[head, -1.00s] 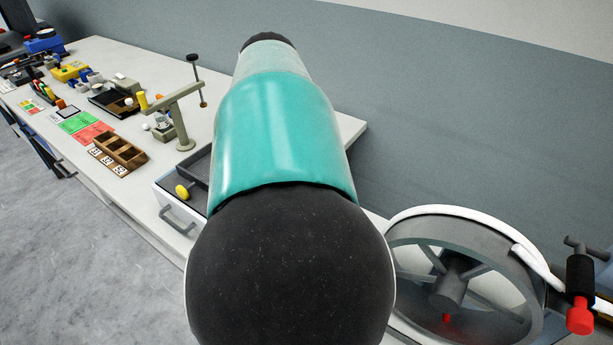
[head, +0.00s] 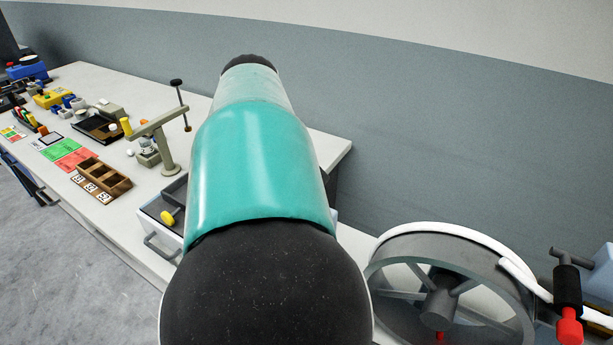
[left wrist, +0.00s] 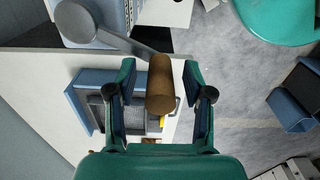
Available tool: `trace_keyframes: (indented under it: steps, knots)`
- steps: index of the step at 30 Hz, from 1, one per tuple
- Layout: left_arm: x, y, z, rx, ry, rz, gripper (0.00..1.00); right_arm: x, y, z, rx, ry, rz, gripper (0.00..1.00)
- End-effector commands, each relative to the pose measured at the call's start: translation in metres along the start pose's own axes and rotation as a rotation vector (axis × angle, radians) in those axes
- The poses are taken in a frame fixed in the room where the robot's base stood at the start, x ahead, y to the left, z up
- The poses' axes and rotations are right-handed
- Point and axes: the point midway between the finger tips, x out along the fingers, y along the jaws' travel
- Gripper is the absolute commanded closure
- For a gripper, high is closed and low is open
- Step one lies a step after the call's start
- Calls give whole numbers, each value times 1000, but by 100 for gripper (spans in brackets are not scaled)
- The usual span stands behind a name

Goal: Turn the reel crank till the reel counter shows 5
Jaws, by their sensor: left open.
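My left gripper (left wrist: 158,78) is open in the left wrist view. Its two fingers stand on either side of a brown crank handle (left wrist: 160,90), with a gap visible on both sides. A grey crank arm (left wrist: 115,38) runs from the handle to a hub on a pale blue-grey housing (left wrist: 88,22). In the head view the reel (head: 450,285), a grey spoked wheel with a white band round its rim, stands at the lower right. My teal and black arm fills the middle there and hides the left gripper and crank. I can make out no counter reading. My right gripper is not in view.
A long pale bench (head: 210,100) runs to the far left. It bears a wooden compartment box (head: 103,180), red and green cards and a grey post with an arm (head: 167,155). A red-tipped black handle (head: 568,300) stands right of the reel. Grey floor lies left.

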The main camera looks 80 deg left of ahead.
Motion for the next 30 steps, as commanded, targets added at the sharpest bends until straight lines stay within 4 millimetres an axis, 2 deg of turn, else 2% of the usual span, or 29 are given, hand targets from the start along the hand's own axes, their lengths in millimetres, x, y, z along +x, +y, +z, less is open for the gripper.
trace_keyframes:
  steps: [5, 12, 18, 24, 30]
  knots:
    - [-26, 1, 0, 0, 3, 4, 48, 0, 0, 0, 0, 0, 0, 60]
    - [-73, 2, 0, 1, 3, 4, 48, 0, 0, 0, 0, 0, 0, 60]
    - [-101, 1, 1, 1, 1, 2, 48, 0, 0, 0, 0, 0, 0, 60]
    - [-112, 1, 1, 1, 0, 0, 48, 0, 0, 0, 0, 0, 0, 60]
    - [-113, 1, 1, 1, -1, 0, 48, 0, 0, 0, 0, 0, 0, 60]
